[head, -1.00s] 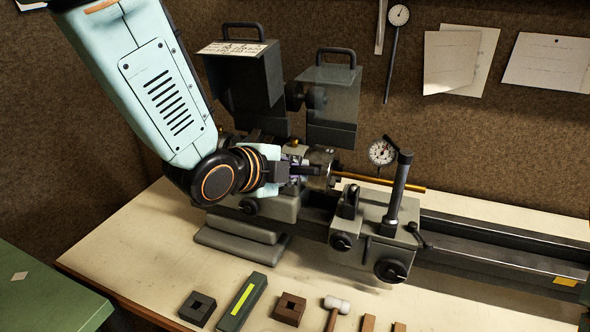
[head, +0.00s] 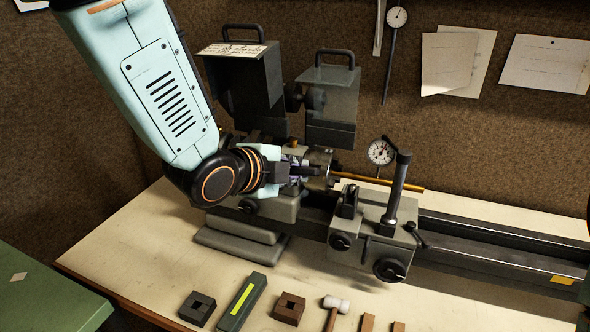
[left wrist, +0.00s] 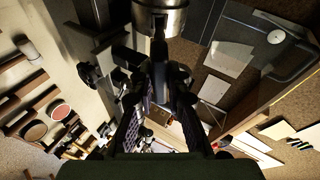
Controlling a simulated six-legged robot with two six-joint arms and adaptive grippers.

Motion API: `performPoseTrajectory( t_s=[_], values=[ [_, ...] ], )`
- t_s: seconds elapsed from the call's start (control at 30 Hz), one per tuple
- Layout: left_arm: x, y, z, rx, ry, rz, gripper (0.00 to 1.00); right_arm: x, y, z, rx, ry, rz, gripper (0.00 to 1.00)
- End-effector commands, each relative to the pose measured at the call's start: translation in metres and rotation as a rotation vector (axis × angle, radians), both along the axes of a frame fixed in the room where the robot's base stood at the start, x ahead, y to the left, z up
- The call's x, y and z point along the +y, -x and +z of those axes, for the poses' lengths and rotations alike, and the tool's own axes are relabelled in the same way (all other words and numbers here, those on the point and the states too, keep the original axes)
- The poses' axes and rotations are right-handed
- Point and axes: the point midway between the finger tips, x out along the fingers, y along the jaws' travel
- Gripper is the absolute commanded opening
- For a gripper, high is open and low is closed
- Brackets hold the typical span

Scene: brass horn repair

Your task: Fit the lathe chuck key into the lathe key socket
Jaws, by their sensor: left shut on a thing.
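My left gripper (head: 304,170) is at the headstock end of the lathe, its fingers pointing right toward the metal chuck (head: 321,158). In the left wrist view, the fingers (left wrist: 160,92) are closed around the dark lathe chuck key (left wrist: 159,50). The key's narrow end points up to the silvery chuck (left wrist: 160,15) and appears to meet or overlap its edge. The key socket is hidden, so I cannot tell whether the tip is inside it. In the head view the fingers mostly hide the key. My right gripper is not in view.
A brass rod (head: 385,182) extends right from the chuck. The carriage (head: 372,235) with its upright post stands close to the right, and raised guards (head: 330,105) stand behind. Dark blocks (head: 197,308) and a mallet (head: 335,305) lie along the bench front.

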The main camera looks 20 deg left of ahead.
Motion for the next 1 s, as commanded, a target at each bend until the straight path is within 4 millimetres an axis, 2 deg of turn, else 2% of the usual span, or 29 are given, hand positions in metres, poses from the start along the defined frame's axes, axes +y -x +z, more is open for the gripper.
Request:
performPoseTrajectory(
  t_s=[1.0],
  values=[
    [-0.001,-0.022,-0.013,-0.001,0.000,-0.001,0.00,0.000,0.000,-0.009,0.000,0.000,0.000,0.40]
  ],
)
